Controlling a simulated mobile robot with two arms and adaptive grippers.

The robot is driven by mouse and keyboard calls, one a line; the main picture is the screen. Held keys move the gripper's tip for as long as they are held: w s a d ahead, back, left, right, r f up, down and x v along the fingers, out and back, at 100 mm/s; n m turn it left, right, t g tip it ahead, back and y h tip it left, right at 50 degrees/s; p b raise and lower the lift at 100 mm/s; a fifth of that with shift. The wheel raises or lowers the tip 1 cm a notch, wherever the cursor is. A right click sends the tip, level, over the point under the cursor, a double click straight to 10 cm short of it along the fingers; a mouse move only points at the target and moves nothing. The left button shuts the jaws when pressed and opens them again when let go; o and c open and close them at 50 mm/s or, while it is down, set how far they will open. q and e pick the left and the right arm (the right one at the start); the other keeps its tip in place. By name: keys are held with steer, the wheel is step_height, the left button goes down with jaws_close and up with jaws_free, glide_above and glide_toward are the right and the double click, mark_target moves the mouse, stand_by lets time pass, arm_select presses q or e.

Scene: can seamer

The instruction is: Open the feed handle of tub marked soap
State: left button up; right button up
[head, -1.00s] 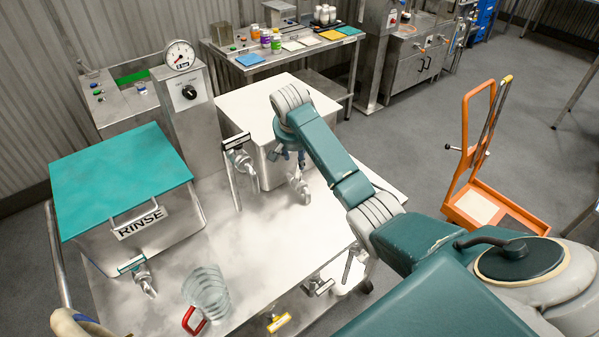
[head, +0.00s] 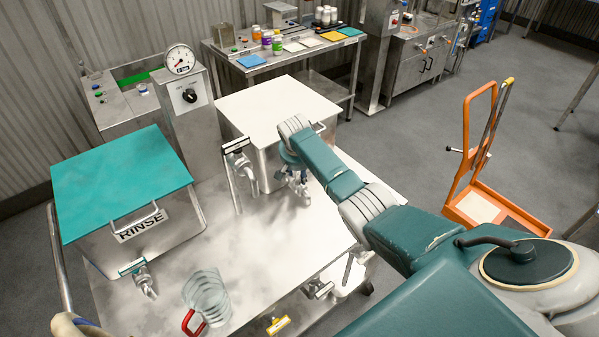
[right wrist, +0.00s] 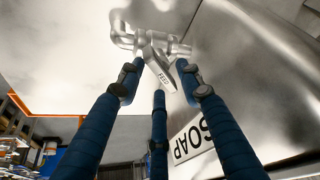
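The soap tub (head: 262,108) is a steel box with a white lid at the back of the steel bench, partly hidden by my right arm. Its SOAP label (right wrist: 192,140) shows in the right wrist view. A metal tap (right wrist: 150,42) with a flat, tagged feed handle (right wrist: 161,74) sticks out from the tub; in the head view the tap (head: 302,190) is just below my gripper. My right gripper (right wrist: 161,72) has its blue fingers spread, with the handle between the upper two fingertips. Whether they touch it is unclear.
The rinse tub (head: 95,185) with a teal lid stands at left, with its own tap (head: 146,280). An orange trolley (head: 470,150) stands at right.

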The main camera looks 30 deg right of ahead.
steer(key=c, duration=0.8)
jaws_close()
steer(key=shift+r+n+p, duration=0.1)
steer(key=shift+n+p, duration=0.45)
steer(key=shift+n, duration=0.15)
steer(key=shift+d+n+t+y+p, duration=0.2)
steer(key=shift+n+t+y+p, duration=0.3)
steer(key=shift+n, duration=0.7)
steer(key=shift+n+y+b, duration=0.4)
steer(key=shift+n+y, duration=0.1)
steer(key=shift+n, duration=0.7)
steer(key=shift+w+n+y+b, duration=0.1)
steer(key=shift+n+y+b, duration=0.5)
steer(key=shift+n, duration=0.9)
